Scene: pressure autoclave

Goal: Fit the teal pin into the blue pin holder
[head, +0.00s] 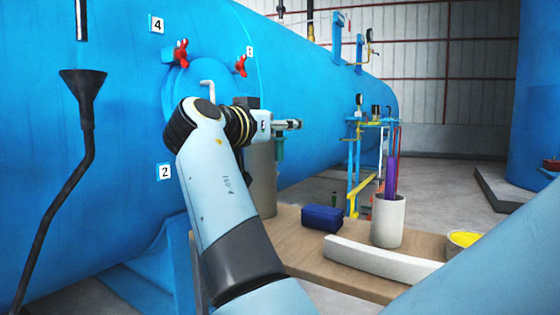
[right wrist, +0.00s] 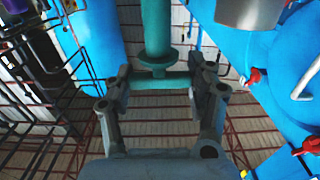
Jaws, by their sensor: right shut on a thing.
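My right gripper (head: 288,125) is in front of the large blue autoclave, above the wooden bench. It is shut on the teal pin (head: 279,149), which hangs upright below the fingers. In the right wrist view, my right gripper (right wrist: 160,84) pinches the teal pin's (right wrist: 158,35) crossbar, and its flange and shaft extend away from the fingers. A dark blue block (head: 322,217) lies on the bench below and to the right of the pin; I cannot tell whether it is the blue pin holder. My left gripper is out of view.
The bench (head: 290,235) also bears a pale cup (head: 388,220) with purple and red items, a pale curved bar (head: 380,260) and a yellow-filled bowl (head: 464,240). A grey-beige cylinder (head: 263,185) stands behind my wrist. Red handles (head: 180,52) stick out from the autoclave.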

